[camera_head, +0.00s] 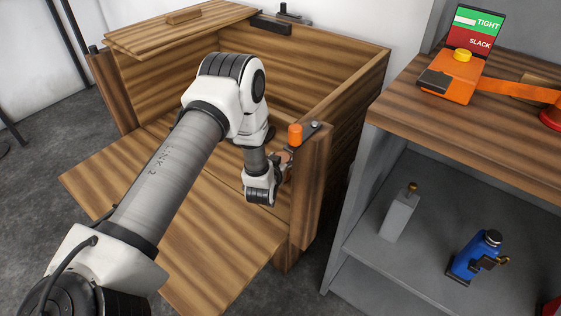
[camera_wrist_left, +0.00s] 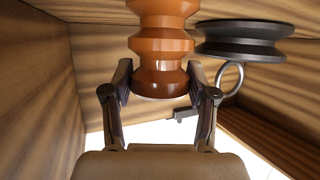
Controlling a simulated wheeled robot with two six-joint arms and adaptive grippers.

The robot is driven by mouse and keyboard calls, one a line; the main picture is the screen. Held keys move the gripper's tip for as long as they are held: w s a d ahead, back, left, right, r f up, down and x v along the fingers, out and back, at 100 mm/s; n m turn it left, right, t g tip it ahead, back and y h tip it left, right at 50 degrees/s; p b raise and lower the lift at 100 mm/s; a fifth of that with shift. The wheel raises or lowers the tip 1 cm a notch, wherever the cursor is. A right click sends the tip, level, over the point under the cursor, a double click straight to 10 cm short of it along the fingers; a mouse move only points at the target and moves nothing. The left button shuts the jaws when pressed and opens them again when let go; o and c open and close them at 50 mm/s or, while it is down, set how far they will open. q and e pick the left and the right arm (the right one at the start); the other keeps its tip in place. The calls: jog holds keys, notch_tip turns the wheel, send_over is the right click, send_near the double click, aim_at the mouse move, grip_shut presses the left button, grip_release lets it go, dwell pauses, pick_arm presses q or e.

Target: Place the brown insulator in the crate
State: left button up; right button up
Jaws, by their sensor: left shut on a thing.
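The brown insulator (camera_wrist_left: 162,50), a glossy ribbed orange-brown piece, fills the top middle of the left wrist view. My left gripper (camera_wrist_left: 160,85) is shut on its lower part, one finger on each side; the insulator's far end is cut off by the frame. In the head view my left gripper (camera_head: 284,163) is low inside the wooden crate (camera_head: 350,85), close to its right front post. An orange cylinder (camera_head: 295,134) shows just past the fingers there; I cannot tell surely whether it is the insulator. My right gripper is not in view.
The crate's front flap (camera_head: 120,180) is down and its lid (camera_head: 180,28) is raised. A dark grooved pulley (camera_wrist_left: 243,39) and a metal ring (camera_wrist_left: 229,78) are close beside the insulator.

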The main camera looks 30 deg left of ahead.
pick_arm(q)
jog(key=o, duration=1.5)
jog(key=shift+f, duration=0.1)
jog(key=shift+c, duration=0.2)
jog(key=shift+r, duration=0.3)
jog(key=p+v, duration=0.2)
jog(key=v, duration=0.9)
jog(key=shift+s+p, duration=0.4)
jog(key=shift+d+r, duration=0.1)
jog(key=shift+d, duration=0.05)
